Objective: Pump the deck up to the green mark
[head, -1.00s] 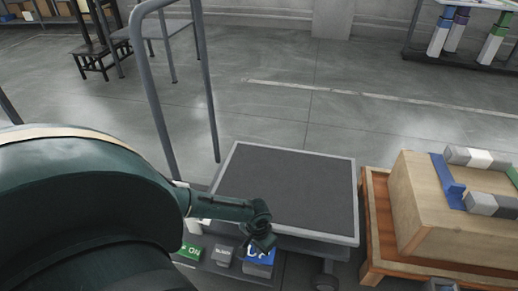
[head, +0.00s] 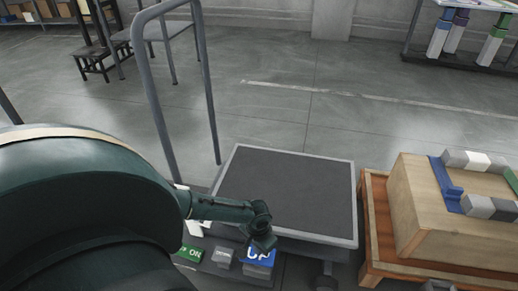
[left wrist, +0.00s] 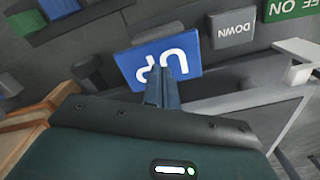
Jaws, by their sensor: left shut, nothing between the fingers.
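The deck (head: 290,190) is a grey-rimmed platform with a dark mat, on a wheeled lift cart. Below its front left edge sit a blue UP pedal (head: 259,262), a grey DOWN pedal (head: 222,255) and a green ON pedal (head: 190,253). My left gripper (head: 265,243) is shut and empty, pointing down at the UP pedal. In the left wrist view its fingertips (left wrist: 163,86) overlap the UP pedal (left wrist: 158,58); I cannot tell whether they touch it. I cannot make out a green mark on the cart. My right gripper is out of view.
A wooden crate (head: 415,205) on an orange-brown pallet (head: 374,235) stands close to the deck's right, with blue, grey and white blocks on top. A grey tubular handle (head: 158,85) rises at the deck's left. The floor behind the deck is clear.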

